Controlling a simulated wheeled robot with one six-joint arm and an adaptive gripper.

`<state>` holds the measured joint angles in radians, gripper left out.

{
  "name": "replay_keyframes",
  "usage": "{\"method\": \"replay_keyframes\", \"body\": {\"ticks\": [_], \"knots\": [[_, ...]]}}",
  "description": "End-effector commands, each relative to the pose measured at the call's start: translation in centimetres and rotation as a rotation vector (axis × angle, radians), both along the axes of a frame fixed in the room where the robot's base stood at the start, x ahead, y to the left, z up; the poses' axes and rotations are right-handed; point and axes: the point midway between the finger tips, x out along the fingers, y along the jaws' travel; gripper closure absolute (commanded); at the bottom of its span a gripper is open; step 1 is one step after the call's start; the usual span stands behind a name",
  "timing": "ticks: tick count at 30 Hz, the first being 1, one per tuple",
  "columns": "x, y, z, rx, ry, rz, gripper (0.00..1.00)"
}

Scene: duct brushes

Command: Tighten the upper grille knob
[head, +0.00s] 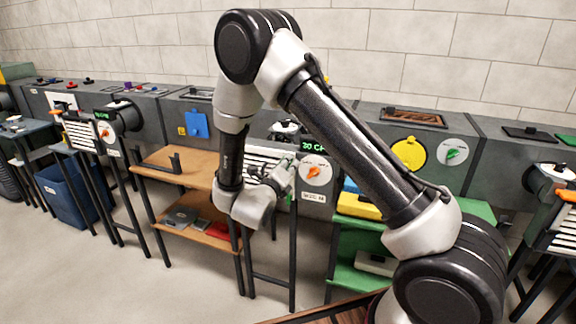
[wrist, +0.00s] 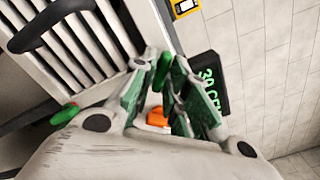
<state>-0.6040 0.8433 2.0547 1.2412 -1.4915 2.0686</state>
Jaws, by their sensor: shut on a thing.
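The slatted white grille (head: 262,158) is on the grey duct front in the head view and fills the upper left of the wrist view (wrist: 75,45). The upper grille knob (wrist: 163,70) is green and shows between my fingertips at the grille frame's edge. My gripper (wrist: 165,75) is shut on it; the fingers hide part of the knob. In the head view my gripper (head: 284,172) is against the right side of the grille. A second green knob, the lower one (wrist: 65,113), sits farther left along the frame in the wrist view, clear of my fingers.
A green-lettered display (wrist: 208,88) is close beside my fingers. A dial with an orange pointer (head: 315,172) is right of my gripper, its orange partly visible between the fingers (wrist: 157,117). A black handle (wrist: 50,22) stands off the grille. A wooden shelf table (head: 180,165) is at left.

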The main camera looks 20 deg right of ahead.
Motion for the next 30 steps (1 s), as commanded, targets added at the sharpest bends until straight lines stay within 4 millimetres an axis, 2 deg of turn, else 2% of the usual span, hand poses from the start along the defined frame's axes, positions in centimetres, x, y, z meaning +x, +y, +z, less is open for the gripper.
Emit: {"method": "replay_keyframes", "body": {"ticks": [18,30], "knots": [[0.04,0.1,-0.34,0.448,-0.32,-0.002,1.0],[0.08,0.17,-0.37,0.61,-0.437,-0.003,1.0]]}}
